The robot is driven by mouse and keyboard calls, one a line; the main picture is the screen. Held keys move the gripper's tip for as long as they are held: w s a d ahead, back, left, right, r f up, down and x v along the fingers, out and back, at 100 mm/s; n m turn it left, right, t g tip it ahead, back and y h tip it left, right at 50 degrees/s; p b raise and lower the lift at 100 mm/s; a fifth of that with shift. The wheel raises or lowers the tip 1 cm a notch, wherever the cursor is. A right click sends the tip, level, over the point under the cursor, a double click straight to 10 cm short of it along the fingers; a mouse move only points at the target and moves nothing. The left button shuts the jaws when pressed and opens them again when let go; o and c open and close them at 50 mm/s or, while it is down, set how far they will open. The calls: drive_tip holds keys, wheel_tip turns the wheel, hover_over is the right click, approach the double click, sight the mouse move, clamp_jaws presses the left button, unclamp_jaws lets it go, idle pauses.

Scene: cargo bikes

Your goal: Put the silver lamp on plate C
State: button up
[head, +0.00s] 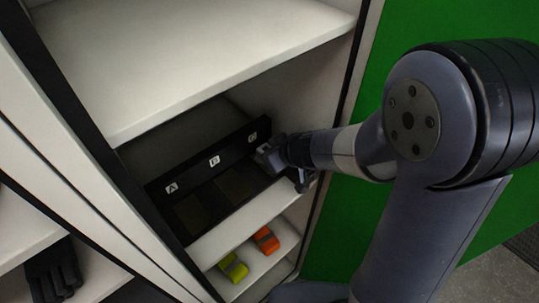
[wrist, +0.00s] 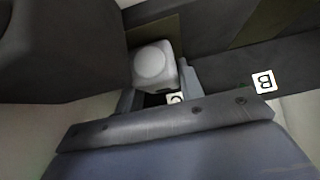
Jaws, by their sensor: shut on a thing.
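The silver lamp (wrist: 152,66), a pale block with a round lens, is between the two fingers of my gripper (wrist: 158,86) in the wrist view. My gripper is shut on it. In the head view my gripper (head: 278,157) is inside the shelf bay, at the right end of the black lettered rack. Plate C (wrist: 168,27) shows as an olive patch just behind the lamp, and the label C (wrist: 176,98) is partly covered by my gripper. I cannot tell whether the lamp touches the plate.
Plates A (head: 189,212) and B (head: 232,187) look bare. The rack's upright label strip (head: 192,173) and the bay's right wall (head: 300,100) are close to my gripper. A yellow-green lamp (head: 233,268) and an orange lamp (head: 266,240) lie on the shelf below.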

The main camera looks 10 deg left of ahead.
drive_tip(key=shift+f, duration=0.2)
drive_tip(key=o, duration=1.1)
drive_tip(key=shift+r, duration=0.1)
drive_tip(key=shift+r, duration=0.25)
drive_tip(key=p+v, duration=0.3)
drive_tip(key=v, duration=0.3)
drive_tip(key=shift+d+r+p, duration=0.1)
drive_tip(key=shift+r+p, duration=0.05)
drive_tip(key=shift+p, duration=0.25)
drive_tip(key=shift+s+d+r, duration=0.25)
drive_tip(key=shift+s+d, duration=0.05)
drive_tip(key=shift+s, duration=0.05)
